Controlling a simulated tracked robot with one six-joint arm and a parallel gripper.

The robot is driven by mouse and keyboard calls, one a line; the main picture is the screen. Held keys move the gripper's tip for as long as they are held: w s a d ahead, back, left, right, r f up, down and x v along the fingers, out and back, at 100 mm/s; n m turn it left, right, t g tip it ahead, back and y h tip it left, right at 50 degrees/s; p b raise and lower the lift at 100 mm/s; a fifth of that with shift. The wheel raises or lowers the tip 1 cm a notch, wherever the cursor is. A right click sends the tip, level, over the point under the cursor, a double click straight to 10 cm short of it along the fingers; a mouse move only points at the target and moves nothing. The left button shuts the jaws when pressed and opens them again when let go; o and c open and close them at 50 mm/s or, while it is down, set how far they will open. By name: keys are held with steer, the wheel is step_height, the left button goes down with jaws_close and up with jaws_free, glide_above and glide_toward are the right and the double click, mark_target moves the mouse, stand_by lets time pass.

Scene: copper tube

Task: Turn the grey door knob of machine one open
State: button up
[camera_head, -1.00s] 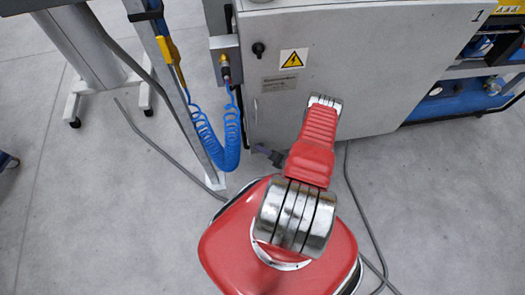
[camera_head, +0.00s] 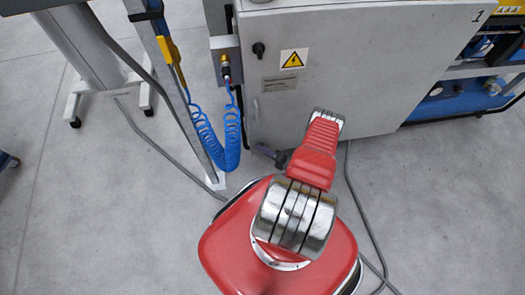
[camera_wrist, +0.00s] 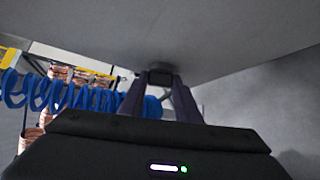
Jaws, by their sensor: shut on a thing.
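The grey cabinet of machine one (camera_head: 365,75) stands at the top of the head view, its door marked with a 1. In the wrist view a small dark knob-like piece (camera_wrist: 160,74) sits between my fingertips, against the edge of a large grey panel (camera_wrist: 215,45). My gripper (camera_wrist: 160,88) is shut on it. In the head view my gripper (camera_head: 266,154) shows only partly, low by the cabinet's lower left; my red arm hides some of that area, and the held piece cannot be made out there.
A black rotary switch (camera_head: 258,48) and a yellow warning sign (camera_head: 293,59) are on the cabinet front. A coiled blue hose (camera_head: 230,140) hangs beside a grey post (camera_head: 190,120) at the left. Grey cables lie on the floor.

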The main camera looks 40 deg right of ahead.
steer(key=shift+f, duration=0.1)
steer(key=o, duration=1)
steer(key=shift+o, duration=0.2)
steer(key=shift+s, duration=0.15)
steer(key=v, duration=1.3)
steer(key=shift+s+d, duration=0.15)
steer(key=shift+s, duration=0.15)
steer(key=shift+c, duration=0.2)
